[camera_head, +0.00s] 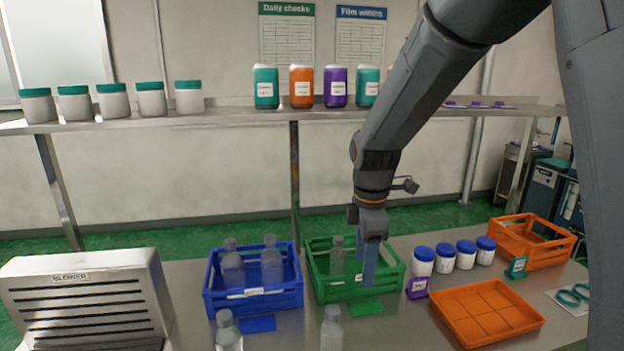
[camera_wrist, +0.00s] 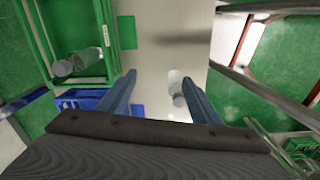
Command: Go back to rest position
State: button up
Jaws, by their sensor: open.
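My gripper (camera_head: 369,268) hangs pointing down over the right front part of the green crate (camera_head: 398,278). In the wrist view my gripper (camera_wrist: 158,78) has its two blue fingers apart with nothing held between them. A clear bottle (camera_head: 337,256) stands inside the green crate; bottle shapes also show in the crate in the wrist view (camera_wrist: 88,62). Another clear bottle (camera_head: 331,330) stands on the table in front of the crate. In the wrist view this bottle (camera_wrist: 177,88) shows below the fingers, partly hidden by the right one.
A blue crate (camera_head: 288,302) with several bottles is left of the green one. A bottle (camera_head: 228,332) stands before it. The blower (camera_head: 82,300) is far left. Several blue-lidded jars (camera_head: 465,256) and an orange tray (camera_head: 487,312) are right. A shelf (camera_head: 235,112) with jars runs behind.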

jog(key=s+d+f+m+b, duration=0.7)
jog(key=s+f+m, duration=0.6)
jog(key=m, duration=0.5)
jog(key=shift+s+d+t, duration=0.35)
jog(key=shift+d+t, duration=0.05)
jog(key=shift+d, duration=0.1)
